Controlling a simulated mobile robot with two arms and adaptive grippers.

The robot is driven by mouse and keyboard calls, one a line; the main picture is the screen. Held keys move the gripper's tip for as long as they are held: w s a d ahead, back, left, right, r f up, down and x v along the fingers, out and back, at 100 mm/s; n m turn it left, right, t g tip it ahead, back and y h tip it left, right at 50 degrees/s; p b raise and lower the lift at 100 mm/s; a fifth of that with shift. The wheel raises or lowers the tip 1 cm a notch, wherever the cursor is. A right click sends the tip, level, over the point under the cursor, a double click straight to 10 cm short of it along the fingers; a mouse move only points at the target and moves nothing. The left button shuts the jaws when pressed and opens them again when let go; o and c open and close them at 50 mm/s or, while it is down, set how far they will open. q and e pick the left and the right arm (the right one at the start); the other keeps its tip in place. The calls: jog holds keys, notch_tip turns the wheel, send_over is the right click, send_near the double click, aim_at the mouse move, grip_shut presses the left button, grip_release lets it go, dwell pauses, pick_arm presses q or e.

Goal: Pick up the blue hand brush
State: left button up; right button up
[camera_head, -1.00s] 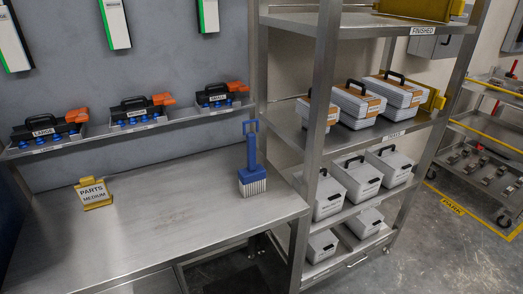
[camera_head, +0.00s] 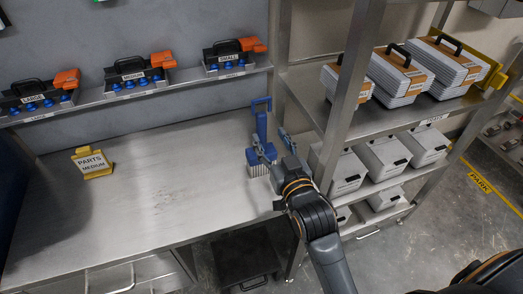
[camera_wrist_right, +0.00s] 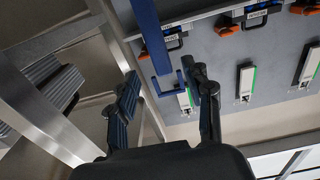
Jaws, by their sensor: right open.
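The blue hand brush (camera_head: 262,128) stands upright on the steel bench near its right end, pale bristles down and loop handle up. My right gripper (camera_head: 277,152) is open close beside the brush, at its right and near side, and partly hides its lower part. In the right wrist view the blue brush (camera_wrist_right: 149,32) shows between and beyond the two spread fingers of the right gripper (camera_wrist_right: 168,85). Whether a finger touches it I cannot tell. My left gripper is not in view.
A yellow parts sign (camera_head: 93,163) stands at the left of the bench (camera_head: 160,205). Black caddies (camera_head: 135,76) sit on the ledge behind. A steel rack (camera_head: 345,105) with white cases stands close to the right of my gripper. The middle of the bench is clear.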

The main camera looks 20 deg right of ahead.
aim_at(263, 123)
jog(key=shift+w+d, duration=0.1)
jog(key=shift+w, duration=1.15)
jog(key=w, duration=0.1)
jog(key=w+p, duration=0.1)
jog(key=w, duration=0.1)
jog(key=w+p, duration=0.1)
jog(key=shift+w+a+r, duration=0.15)
jog(key=shift+a+r, duration=0.05)
jog(key=shift+r, duration=0.2)
jog(key=shift+w+f, duration=0.1)
jog(key=shift+w, duration=0.15)
jog(key=shift+s, duration=0.1)
jog(key=shift+c, duration=0.8)
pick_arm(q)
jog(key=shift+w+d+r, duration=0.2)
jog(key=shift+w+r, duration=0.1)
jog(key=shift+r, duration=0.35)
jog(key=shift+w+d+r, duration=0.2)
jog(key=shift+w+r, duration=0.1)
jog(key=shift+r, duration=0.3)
pick_arm(e)
grip_shut()
